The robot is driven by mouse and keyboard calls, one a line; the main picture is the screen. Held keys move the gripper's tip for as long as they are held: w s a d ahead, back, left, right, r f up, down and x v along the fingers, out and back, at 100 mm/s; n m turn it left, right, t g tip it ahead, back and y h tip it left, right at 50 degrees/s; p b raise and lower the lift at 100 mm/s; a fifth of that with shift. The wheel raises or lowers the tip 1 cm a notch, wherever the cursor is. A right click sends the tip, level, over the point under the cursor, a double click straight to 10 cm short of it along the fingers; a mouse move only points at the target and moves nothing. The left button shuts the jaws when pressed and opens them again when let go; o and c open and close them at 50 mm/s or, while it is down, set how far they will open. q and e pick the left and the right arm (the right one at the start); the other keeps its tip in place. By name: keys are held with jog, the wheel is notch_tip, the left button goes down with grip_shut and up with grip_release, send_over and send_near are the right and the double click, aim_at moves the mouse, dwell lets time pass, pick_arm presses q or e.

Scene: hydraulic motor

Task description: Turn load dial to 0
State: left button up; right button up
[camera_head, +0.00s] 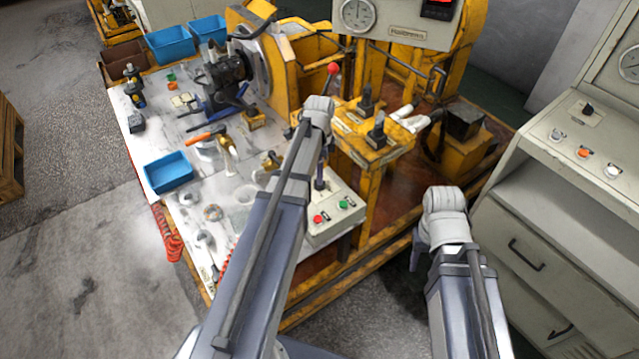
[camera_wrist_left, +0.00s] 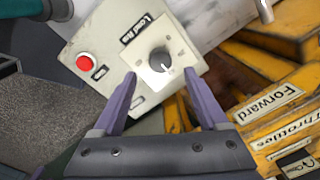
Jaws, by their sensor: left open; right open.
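The load dial (camera_wrist_left: 160,60) is a dark round knob on a pale square plate, on the control box with a red button (camera_wrist_left: 87,63). A white mark on the knob points to the lower right; the scale is too small to read. My left gripper (camera_wrist_left: 160,80) is open, its two purple fingers just short of the knob on either side, with nothing between them. In the head view my left arm hides the dial on the control box (camera_head: 335,215). Only a small part of my right gripper (camera_head: 417,258) shows there, low beside the bench, apart from the box.
The yellow bench machine (camera_head: 365,185) stands behind and right of the box. Blue trays (camera_head: 167,172) and tools lie on the white bench top. A grey cabinet (camera_head: 545,215) stands at the right. In the wrist view a panel labelled Forward (camera_wrist_left: 270,104) is close to the right finger.

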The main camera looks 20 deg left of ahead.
pick_arm(q)
notch_tip(320, 180, down, 6)
jog(key=b, duration=0.5)
jog(key=shift+w, duration=0.1)
jog(key=shift+r, duration=0.1)
grip_shut()
